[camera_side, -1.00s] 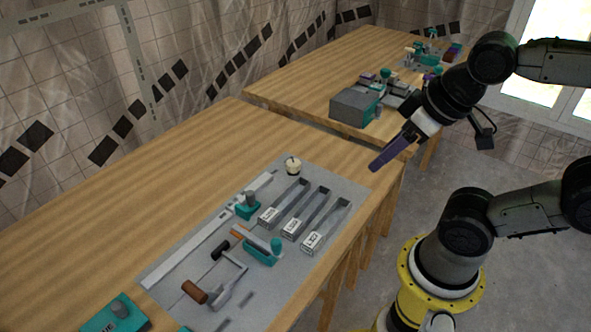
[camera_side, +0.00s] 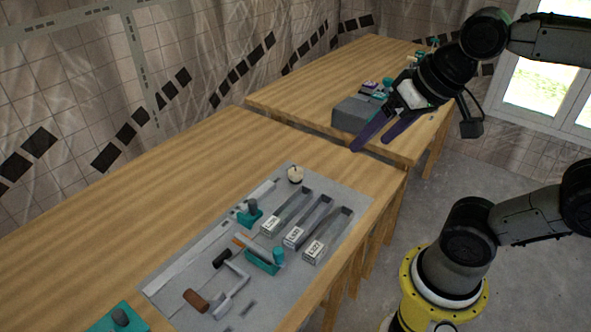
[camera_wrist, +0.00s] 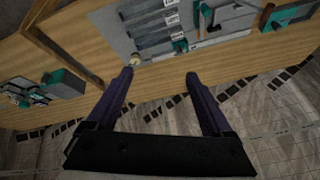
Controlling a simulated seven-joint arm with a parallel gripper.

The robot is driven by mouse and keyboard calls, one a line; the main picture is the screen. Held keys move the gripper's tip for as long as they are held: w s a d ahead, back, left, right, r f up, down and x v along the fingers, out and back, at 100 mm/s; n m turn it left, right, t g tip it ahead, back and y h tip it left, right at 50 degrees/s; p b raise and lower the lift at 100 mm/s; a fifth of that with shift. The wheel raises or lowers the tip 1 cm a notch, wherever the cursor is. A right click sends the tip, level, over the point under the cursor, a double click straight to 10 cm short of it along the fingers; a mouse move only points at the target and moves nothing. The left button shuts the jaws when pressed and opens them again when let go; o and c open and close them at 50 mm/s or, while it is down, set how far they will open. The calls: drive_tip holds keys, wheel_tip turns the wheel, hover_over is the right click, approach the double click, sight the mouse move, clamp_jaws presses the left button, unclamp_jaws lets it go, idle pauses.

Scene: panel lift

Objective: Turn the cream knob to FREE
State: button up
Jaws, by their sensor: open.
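The cream knob (camera_side: 295,174) is a small round knob with a dark mark on top. It stands at the far end of the grey panel (camera_side: 345,192) on the near table. My gripper (camera_side: 370,146) has two purple fingers, spread apart and empty, raised above the gap between the tables, right of and beyond the knob. The open fingers also show in the wrist view (camera_wrist: 159,75).
The panel holds several labelled grey slots (camera_side: 322,222), a teal block (camera_side: 250,213), a teal clamp (camera_side: 263,260) and a brown-handled tool (camera_side: 196,299). A grey box (camera_side: 352,115) stands on the far table. The near table's left side is bare.

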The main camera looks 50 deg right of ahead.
drive_tip(key=w+d+r+m+g, duration=0.1)
drive_tip(key=w+m, duration=0.2)
drive_tip(key=w, duration=0.2)
drive_tip(key=w+d+r+m, duration=0.1)
drive_tip(key=w+r+m, duration=0.1)
drive_tip(key=w, duration=0.3)
drive_tip(key=m+g, duration=0.5)
drive_tip(key=m, duration=0.1)
hover_over(295, 171)
wheel_tip(295, 171, down, 19)
wheel_tip(295, 171, down, 13)
drive_tip(key=shift+r, duration=0.1)
drive_tip(key=shift+s, duration=0.1)
drive_tip(key=shift+c, duration=0.2)
clamp_jaws()
